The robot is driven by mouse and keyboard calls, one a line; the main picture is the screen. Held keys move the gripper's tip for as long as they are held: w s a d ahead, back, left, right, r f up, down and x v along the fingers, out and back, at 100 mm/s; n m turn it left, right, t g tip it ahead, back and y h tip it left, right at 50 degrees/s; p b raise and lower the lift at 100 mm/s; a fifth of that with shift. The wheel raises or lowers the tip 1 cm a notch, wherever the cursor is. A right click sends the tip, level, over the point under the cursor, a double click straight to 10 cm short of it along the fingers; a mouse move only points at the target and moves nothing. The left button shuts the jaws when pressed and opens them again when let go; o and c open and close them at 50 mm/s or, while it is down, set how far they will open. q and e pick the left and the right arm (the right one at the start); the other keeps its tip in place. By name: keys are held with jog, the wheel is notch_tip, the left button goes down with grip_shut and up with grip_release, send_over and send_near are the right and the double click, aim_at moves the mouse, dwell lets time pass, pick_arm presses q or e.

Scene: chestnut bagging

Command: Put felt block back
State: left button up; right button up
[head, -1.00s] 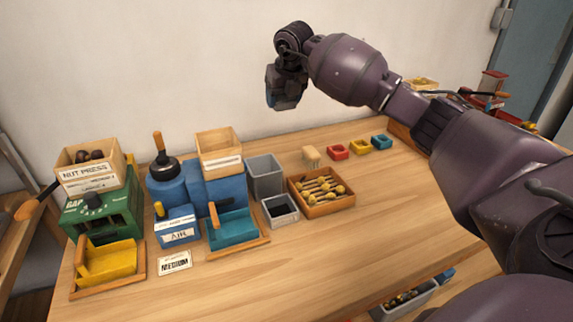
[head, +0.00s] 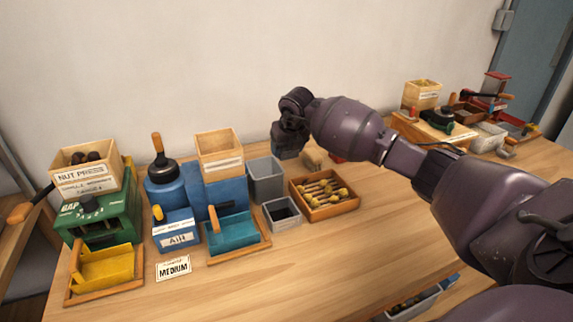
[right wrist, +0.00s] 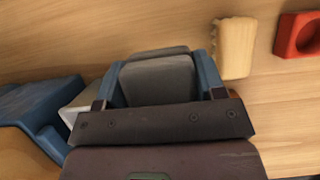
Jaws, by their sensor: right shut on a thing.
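My right gripper (head: 286,150) is above the back of the workbench, behind the tray of yellow-headed tools. In the right wrist view its blue fingers (right wrist: 163,82) are shut on a grey block (right wrist: 158,80), which looks like the felt block. The block is over or near the bench top; the gap beneath it cannot be told. In the head view the block is hard to make out behind the dark gripper. My left gripper is not in view.
A beige block (head: 313,158) and a red holder (right wrist: 298,35) are close to the gripper. A wooden tray of yellow-headed tools (head: 349,208), a grey bin (head: 266,180) and a blue press (head: 226,196) stand nearby.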

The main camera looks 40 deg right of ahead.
aim_at(289, 158)
notch_tip(289, 158, down, 5)
jog(key=shift+f+b, duration=0.2)
jog(key=shift+b, duration=0.2)
jog(key=shift+f, duration=0.1)
jog(key=shift+f, duration=0.1)
jog(key=o, duration=0.9)
